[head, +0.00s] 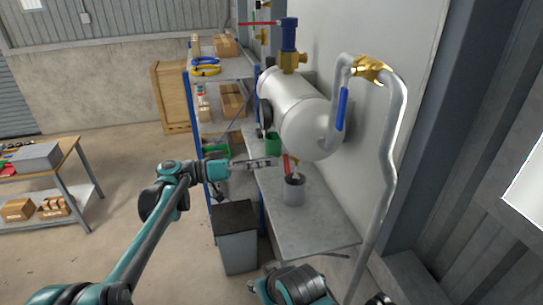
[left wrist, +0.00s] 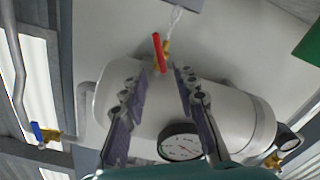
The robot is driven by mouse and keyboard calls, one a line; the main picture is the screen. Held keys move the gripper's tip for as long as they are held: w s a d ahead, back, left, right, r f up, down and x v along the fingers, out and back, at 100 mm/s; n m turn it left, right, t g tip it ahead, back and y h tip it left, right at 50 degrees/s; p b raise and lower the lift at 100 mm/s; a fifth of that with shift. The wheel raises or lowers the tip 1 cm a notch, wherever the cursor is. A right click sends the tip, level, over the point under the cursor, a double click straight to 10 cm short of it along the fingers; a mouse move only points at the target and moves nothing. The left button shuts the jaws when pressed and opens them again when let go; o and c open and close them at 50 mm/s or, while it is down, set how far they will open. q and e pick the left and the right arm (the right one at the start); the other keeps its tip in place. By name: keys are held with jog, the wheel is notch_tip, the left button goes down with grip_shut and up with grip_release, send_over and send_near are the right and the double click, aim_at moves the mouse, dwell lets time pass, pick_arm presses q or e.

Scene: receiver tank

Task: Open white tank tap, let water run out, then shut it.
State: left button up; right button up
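The white tank (head: 297,112) hangs on the wall above a bench. Its tap has a red handle (head: 286,163) and shows below the tank; in the left wrist view the red handle (left wrist: 159,52) stands tilted beside a brass body (left wrist: 167,47). A clear wavy strand that looks like running water (left wrist: 176,18) leads from the tap towards a grey edge. A grey cup (head: 293,191) stands on the bench under the tap. My left gripper (head: 272,162) is open and empty; in its wrist view the fingers (left wrist: 156,78) are spread, with the handle just beyond the tips, apparently untouched.
The bench (head: 325,225) is mostly clear in front of the cup. A green container (head: 272,143) stands behind it. A pipe with a blue-handled valve (head: 342,108) runs at the right. A shelf (head: 222,68) and a grey bin (head: 237,250) stand to the left. A gauge (left wrist: 181,146) is near the fingers.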

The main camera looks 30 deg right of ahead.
aim_at(287, 164)
pick_arm(q)
jog(key=x, duration=0.3)
jog(key=shift+w+d+p, duration=0.1)
jog(key=shift+d+p, duration=0.15)
jog(key=shift+p, duration=0.15)
grip_shut()
